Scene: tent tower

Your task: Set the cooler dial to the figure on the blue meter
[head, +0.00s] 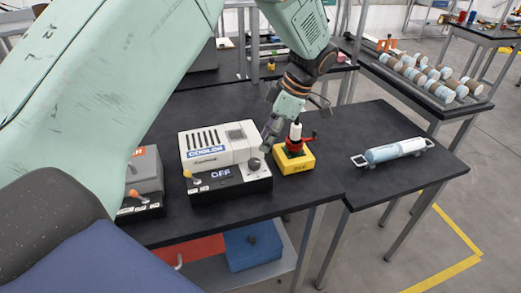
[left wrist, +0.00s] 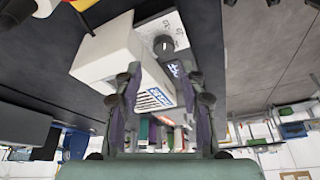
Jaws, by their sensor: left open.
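The white cooler (head: 208,143) stands on the dark table, with a blue COOLER label and a black front panel whose display (head: 221,174) reads OFF. Its dark round dial (head: 254,164) sits at the right end of the panel. My left gripper (head: 268,140) is open just above and beside the dial, apparently apart from it. In the left wrist view, the cooler body (left wrist: 108,52) and the dial (left wrist: 163,45) show beyond the open, empty fingers (left wrist: 163,98). I cannot make out a blue meter in either view. My right gripper is not in view.
A yellow box (head: 294,161) with a red-handled device stands close right of the cooler. A grey unit (head: 147,177) with an orange label stands left. A pale blue cylinder (head: 392,151) lies on the right table. A blue box (head: 252,247) sits on the lower shelf.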

